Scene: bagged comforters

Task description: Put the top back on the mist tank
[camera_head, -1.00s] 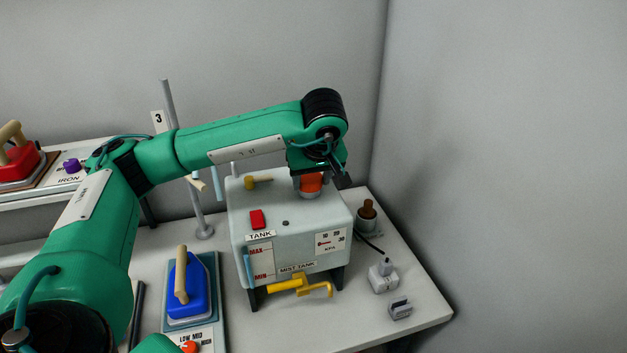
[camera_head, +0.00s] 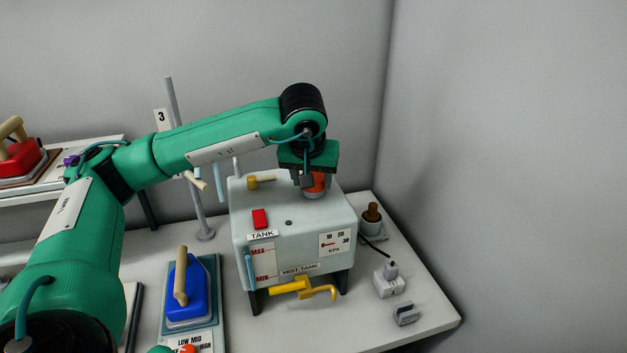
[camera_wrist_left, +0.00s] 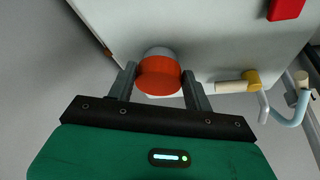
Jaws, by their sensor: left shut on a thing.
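The mist tank (camera_head: 290,245) is a pale grey box on dark legs on the table. Its orange-red top (camera_head: 316,183) is at the filler neck on the tank's upper face, near the back right. My left gripper (camera_head: 311,184) points down at the top from above. In the left wrist view its two fingers (camera_wrist_left: 160,76) are on either side of the orange top (camera_wrist_left: 158,80), shut on it. A grey collar (camera_wrist_left: 158,51) shows beyond the top. I cannot tell whether the top is fully seated. My right gripper is not in view.
The tank carries a red switch (camera_head: 260,218), a yellow-and-wood lever (camera_head: 258,181) and a yellow tap (camera_head: 300,288). A blue iron (camera_head: 186,290) stands left of it. A brown-knobbed bottle (camera_head: 371,215) and small grey parts (camera_head: 389,281) lie right. A wall rises behind.

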